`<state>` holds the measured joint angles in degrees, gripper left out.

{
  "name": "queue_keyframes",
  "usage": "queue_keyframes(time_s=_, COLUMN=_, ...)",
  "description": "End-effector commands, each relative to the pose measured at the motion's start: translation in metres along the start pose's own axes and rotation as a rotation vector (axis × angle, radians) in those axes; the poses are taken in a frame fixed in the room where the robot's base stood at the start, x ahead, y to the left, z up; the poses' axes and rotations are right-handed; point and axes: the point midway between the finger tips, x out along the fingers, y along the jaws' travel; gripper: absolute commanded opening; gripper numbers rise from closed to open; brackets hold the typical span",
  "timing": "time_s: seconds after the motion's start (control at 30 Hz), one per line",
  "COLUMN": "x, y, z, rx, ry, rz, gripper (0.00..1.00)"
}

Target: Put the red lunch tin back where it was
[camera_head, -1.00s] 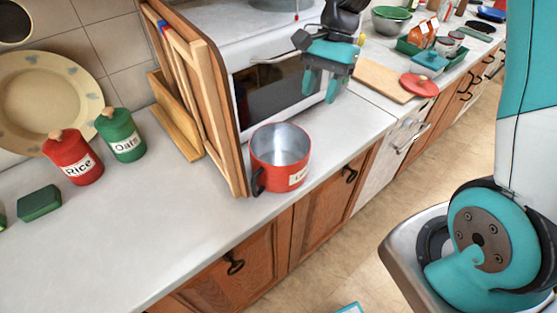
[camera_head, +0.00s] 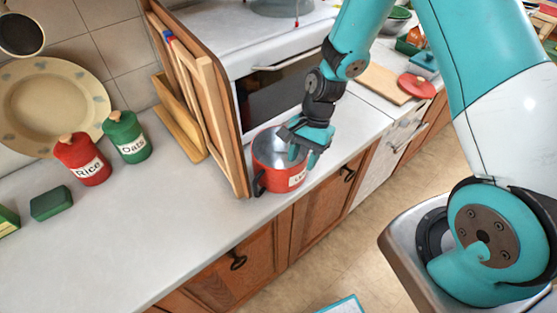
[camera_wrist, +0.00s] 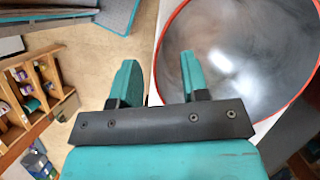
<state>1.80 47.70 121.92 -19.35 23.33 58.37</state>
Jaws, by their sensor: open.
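The red lunch tin (camera_head: 274,180) stands upright and open-topped on the grey counter, near its front edge, beside a wooden rack. Its label is partly readable, and a dark handle shows at its lower left. My gripper (camera_head: 305,153) is open at the tin's right rim and hides part of it in the head view. In the wrist view, my gripper (camera_wrist: 158,68) has one finger over the tin's inside (camera_wrist: 225,60) and the other outside the rim. Whether the fingers touch the wall cannot be told. The tin looks empty.
The wooden rack (camera_head: 205,95) stands left of the tin, and a white oven (camera_head: 270,95) stands behind it. Red Rice (camera_head: 84,160) and green Oats (camera_head: 127,137) canisters stand further left. The counter's left front (camera_head: 130,235) is clear. A red lid (camera_head: 416,86) lies on the right.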

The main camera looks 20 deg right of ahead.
Motion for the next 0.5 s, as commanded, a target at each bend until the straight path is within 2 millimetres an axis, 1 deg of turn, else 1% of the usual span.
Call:
queue_keyframes(time_s=0.1, x=0.0082, y=0.0000, z=0.0006, rx=-0.001, ry=0.000, rz=0.001, gripper=0.42)
queue_keyframes(time_s=0.33, x=0.0100, y=-0.0003, z=-0.0002, rx=-0.001, ry=0.002, rz=-0.001, gripper=0.42)
queue_keyframes(time_s=0.37, x=0.0100, y=-0.0003, z=-0.0001, rx=-0.001, ry=0.002, rz=-0.001, gripper=0.35)
queue_keyframes(time_s=0.4, x=0.0100, y=-0.0003, z=-0.0001, rx=-0.001, ry=0.002, rz=-0.001, gripper=0.26)
queue_keyframes(time_s=0.47, x=0.0099, y=-0.0003, z=-0.0001, rx=-0.001, ry=0.001, rz=-0.001, gripper=0.12)
queue_keyframes(time_s=0.5, x=0.0099, y=-0.0003, z=-0.0001, rx=-0.001, ry=0.001, rz=-0.001, gripper=0.03)
